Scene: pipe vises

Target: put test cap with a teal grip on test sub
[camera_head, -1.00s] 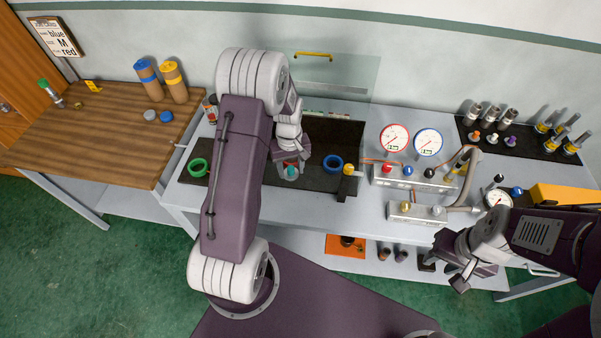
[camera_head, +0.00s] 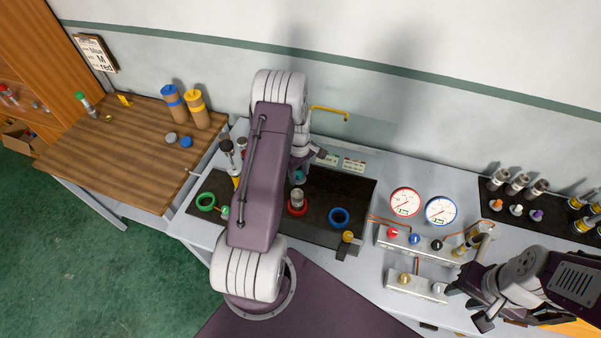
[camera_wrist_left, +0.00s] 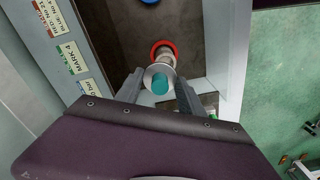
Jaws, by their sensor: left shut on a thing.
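The test cap's teal grip (camera_wrist_left: 162,84) sits between the two fingers of my left gripper (camera_wrist_left: 160,90) in the left wrist view, with a pale metal disc around it. In the head view the teal grip (camera_head: 299,177) shows at my left gripper (camera_head: 300,170), just behind a grey metal test sub (camera_head: 297,195). The sub stands upright in a red ring (camera_head: 297,209) on the dark mat. In the wrist view the cap partly covers the sub; I cannot tell whether they touch. My right gripper (camera_head: 468,305) is open and empty at the lower right.
A green ring (camera_head: 205,202) and a blue ring (camera_head: 339,217) lie on the dark mat (camera_head: 355,193) either side. Two gauges (camera_head: 405,202) and a valve block (camera_head: 410,240) stand to the right. My left arm hides part of the bench.

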